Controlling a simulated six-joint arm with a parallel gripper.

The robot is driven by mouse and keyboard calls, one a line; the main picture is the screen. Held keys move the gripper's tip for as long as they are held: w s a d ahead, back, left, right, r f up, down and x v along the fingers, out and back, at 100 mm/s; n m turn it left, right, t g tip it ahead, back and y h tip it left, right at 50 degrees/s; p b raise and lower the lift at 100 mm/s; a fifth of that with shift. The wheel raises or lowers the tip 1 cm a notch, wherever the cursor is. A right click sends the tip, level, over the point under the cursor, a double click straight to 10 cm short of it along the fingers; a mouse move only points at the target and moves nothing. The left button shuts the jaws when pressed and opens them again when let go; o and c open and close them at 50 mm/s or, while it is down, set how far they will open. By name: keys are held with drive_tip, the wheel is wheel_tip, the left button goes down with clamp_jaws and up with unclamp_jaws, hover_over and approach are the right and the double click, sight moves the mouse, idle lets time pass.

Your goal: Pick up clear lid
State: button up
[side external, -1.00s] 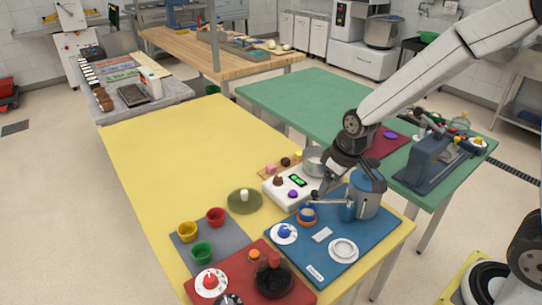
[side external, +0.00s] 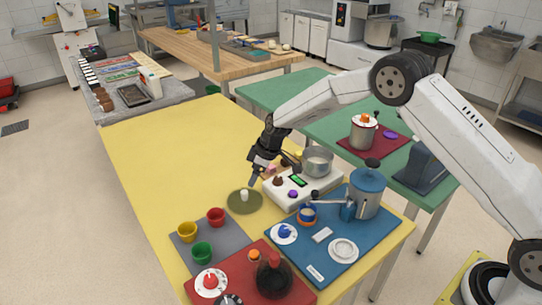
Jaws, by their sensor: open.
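The clear lid (side external: 236,207) lies flat on the yellow table. It is a round see-through disc, tinted olive by the table, with a pale knob (side external: 244,195) standing at its middle. My gripper (side external: 262,178) is open, above and slightly to the right of the lid, apart from the knob. Nothing shows between its fingers.
A white scale (side external: 303,191) with a steel pot (side external: 317,161) and small items stands close to the right. A blue mat (side external: 343,226) holds a blue-lidded pot (side external: 367,192). Cups stand on a grey mat (side external: 214,239). The yellow table (side external: 160,145) is clear to the left.

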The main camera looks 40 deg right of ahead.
sight(244, 191)
drive_tip(key=shift+w+a+f+n, duration=0.35)
drive_tip(key=shift+w+f, duration=0.15)
drive_tip(key=shift+w, duration=0.1)
drive_tip(key=shift+f, duration=0.1)
drive_tip(key=shift+x, duration=1.2)
drive_tip(key=shift+x, duration=2.6)
drive_tip(key=shift+d, duration=0.1)
clamp_jaws()
